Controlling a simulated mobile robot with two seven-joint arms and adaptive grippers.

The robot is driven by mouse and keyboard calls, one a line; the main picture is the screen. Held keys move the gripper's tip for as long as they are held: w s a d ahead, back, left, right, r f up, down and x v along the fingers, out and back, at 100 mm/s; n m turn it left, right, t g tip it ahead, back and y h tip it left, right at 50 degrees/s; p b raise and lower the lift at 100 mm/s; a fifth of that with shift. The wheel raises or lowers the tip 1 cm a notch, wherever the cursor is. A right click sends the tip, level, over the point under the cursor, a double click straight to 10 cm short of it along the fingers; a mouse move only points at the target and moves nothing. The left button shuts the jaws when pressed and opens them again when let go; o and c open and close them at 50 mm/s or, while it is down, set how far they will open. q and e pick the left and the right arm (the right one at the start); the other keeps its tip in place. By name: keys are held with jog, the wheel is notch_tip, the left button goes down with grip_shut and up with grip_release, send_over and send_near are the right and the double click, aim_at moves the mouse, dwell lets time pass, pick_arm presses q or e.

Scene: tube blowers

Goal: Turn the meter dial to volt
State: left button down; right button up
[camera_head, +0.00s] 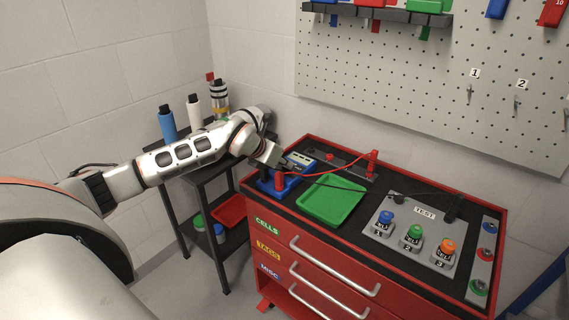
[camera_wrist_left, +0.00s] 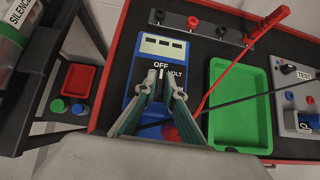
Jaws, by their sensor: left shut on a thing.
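The blue meter (camera_head: 302,160) stands at the back left of the red cabinet's top, with a pale display panel. In the left wrist view the meter (camera_wrist_left: 147,62) shows the labels OFF and VOLT just beyond my fingertips. My left gripper (camera_wrist_left: 161,84) is over the meter's face, its two fingers close together at the dial, and it is shut on the dial. In the head view my left gripper (camera_head: 283,166) reaches the meter from the left. My right gripper is in no view.
A green tray (camera_head: 333,201) lies right of the meter. A red lead (camera_head: 335,168) and a black lead cross nearby. A TEST panel (camera_head: 410,232) with three coloured cells stands farther right. A dark shelf with bottles (camera_head: 167,122) is on the left.

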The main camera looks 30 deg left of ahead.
pick_arm(q)
jog(key=shift+a, duration=0.1)
jog(key=m+h, duration=0.1)
jog(key=m+h+b, duration=0.1)
jog(key=m, duration=0.1)
jog(key=m+g+h+b, duration=0.1)
jog(key=shift+w+a, duration=0.1)
jog(key=shift+a, duration=0.15)
jog(key=m+h+b, duration=0.1)
jog(key=m+g+h+b, duration=0.1)
jog(key=m, duration=0.1)
jog(key=shift+w+f+m+g+b, duration=0.1)
jog(key=shift+m+g+b, duration=0.2)
jog(key=shift+h, duration=0.3)
jog(key=shift+m+b, duration=0.35)
jog(key=shift+m, duration=0.15)
jog(key=shift+g, duration=0.3)
jog(key=c, duration=2.1)
grip_release()
jog(key=shift+c, duration=0.2)
